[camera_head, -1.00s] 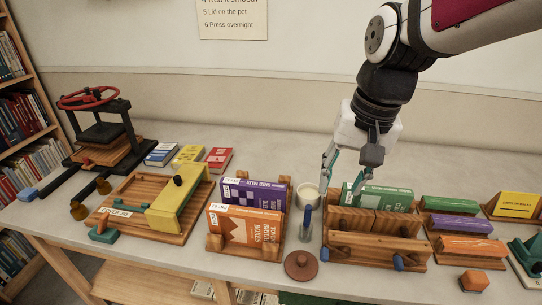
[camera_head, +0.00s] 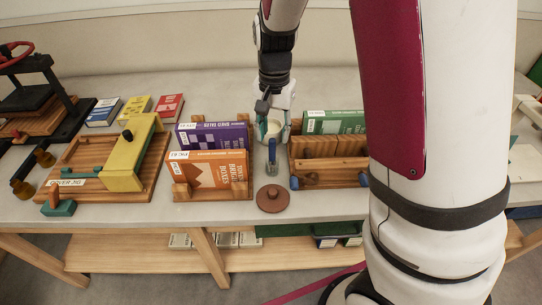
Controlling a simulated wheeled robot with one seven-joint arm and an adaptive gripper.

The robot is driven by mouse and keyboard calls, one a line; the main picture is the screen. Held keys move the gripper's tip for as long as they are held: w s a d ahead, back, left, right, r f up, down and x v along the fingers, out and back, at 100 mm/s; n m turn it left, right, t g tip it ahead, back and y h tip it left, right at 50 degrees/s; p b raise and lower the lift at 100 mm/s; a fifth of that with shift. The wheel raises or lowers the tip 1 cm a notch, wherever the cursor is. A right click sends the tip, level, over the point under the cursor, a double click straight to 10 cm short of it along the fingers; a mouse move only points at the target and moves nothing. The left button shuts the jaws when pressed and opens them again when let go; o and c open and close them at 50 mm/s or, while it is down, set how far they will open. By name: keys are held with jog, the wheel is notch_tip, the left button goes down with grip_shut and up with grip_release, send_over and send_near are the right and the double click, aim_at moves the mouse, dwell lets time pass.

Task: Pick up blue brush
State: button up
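The blue brush (camera_head: 272,152) stands upright on the table, in front of a pale pot (camera_head: 272,128). A round brown lid (camera_head: 272,198) lies in front of it. My gripper (camera_head: 268,122) hangs down at the pot and behind the top of the brush. Its teal-tipped fingers are partly hidden by the pot and brush. From this view I cannot tell whether it touches the brush or how wide the fingers are.
A wooden rack with a purple book (camera_head: 213,134) and an orange book (camera_head: 208,170) stands close on the left. A wooden press (camera_head: 328,147) with a green book (camera_head: 334,121) stands close on the right. My own arm hides the table's right part.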

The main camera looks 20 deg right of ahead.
aim_at(272, 163)
jog(key=f, duration=0.7)
jog(key=shift+s+a+f+b, duration=0.1)
jog(key=shift+s+a+b, duration=0.05)
jog(key=shift+a+b, duration=0.15)
grip_shut()
